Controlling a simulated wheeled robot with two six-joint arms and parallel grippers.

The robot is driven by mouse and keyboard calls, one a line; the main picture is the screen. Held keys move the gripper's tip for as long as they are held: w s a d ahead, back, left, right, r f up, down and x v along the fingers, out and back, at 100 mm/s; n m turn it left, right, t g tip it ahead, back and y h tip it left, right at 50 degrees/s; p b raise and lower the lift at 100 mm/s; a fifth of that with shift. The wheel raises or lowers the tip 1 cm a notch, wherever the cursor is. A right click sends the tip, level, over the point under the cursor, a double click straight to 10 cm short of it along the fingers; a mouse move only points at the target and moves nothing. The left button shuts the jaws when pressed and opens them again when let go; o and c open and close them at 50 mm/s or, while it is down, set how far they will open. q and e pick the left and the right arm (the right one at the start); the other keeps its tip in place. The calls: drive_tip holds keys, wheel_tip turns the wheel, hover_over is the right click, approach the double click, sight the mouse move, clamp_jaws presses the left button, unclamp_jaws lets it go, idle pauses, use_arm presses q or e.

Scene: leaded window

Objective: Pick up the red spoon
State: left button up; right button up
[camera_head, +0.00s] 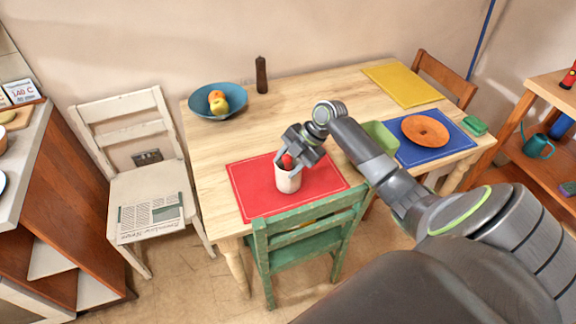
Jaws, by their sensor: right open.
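A red item (287,161), which looks like the head of the red spoon, sticks up out of a white cup (288,181). The rest of it is hidden in the cup. The cup stands upright on a red placemat (248,186) near the table's front edge. My right gripper (286,165) is open over the cup, with its fingers around the red item at the rim. I cannot tell whether the fingers touch it. My left gripper is not in view.
The wooden table (290,115) holds a blue fruit bowl (200,107), a dark pepper mill (261,76), a green container (382,136) and an orange plate (425,131) on a blue mat (408,157). A green chair (307,237) stands at the front.

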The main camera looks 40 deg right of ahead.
drive_tip(key=shift+c, duration=0.2)
clamp_jaws()
idle(0.3)
